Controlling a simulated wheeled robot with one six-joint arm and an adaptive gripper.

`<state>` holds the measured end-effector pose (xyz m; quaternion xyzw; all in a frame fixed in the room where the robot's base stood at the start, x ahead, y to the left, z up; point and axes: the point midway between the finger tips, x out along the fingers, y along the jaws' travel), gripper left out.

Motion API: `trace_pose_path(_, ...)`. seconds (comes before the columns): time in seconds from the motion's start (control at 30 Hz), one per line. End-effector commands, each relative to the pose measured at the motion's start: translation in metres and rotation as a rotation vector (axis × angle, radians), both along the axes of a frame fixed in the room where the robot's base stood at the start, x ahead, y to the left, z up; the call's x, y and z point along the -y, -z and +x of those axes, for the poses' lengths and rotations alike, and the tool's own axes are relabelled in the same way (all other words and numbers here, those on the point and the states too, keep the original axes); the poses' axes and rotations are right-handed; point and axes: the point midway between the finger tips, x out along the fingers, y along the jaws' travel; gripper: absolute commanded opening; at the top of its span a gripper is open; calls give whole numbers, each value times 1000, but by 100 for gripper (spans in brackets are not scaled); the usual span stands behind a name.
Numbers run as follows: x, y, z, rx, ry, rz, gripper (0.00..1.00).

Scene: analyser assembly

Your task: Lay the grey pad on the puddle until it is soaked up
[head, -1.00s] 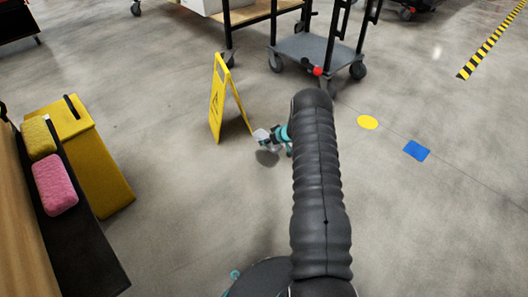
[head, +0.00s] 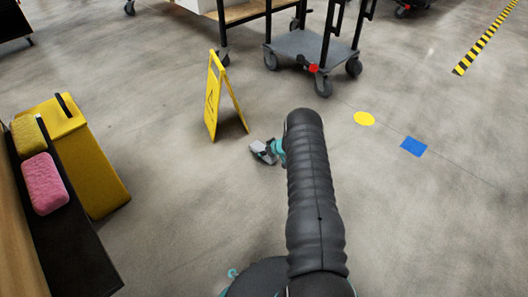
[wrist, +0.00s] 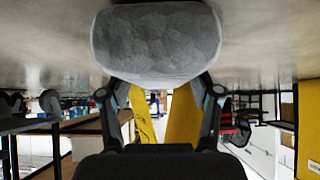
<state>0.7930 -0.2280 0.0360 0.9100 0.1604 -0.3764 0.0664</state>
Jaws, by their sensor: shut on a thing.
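The grey pad (wrist: 156,43) fills the top middle of the wrist view, between the two fingers of my gripper (wrist: 160,84). My gripper is shut on it. In the head view the pad (head: 261,152) is a small grey shape low over the floor, left of my arm and in front of the yellow sign. I cannot tell whether it touches the floor. I cannot make out the puddle's outline in either view; the pad and my gripper cover part of the floor there.
A yellow folding floor sign (head: 213,98) stands just behind the pad. A grey cart (head: 313,47) is further back. At left are a yellow bin (head: 88,150), a pink sponge (head: 44,183) and a yellow sponge (head: 28,136) on a dark ledge.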

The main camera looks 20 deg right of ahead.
Motion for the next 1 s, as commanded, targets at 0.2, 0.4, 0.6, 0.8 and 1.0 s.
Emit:
trace_pose_path(0.2,0,5,0,-1,0,1,24)
trace_pose_path(0.4,0,3,0,-1,0,1,89)
trace_pose_path(0.6,0,3,0,-1,0,1,89)
trace_pose_path(0.8,2,-7,-5,-1,1,1,89)
trace_pose_path(1.0,12,-34,-29,-1,3,1,89)
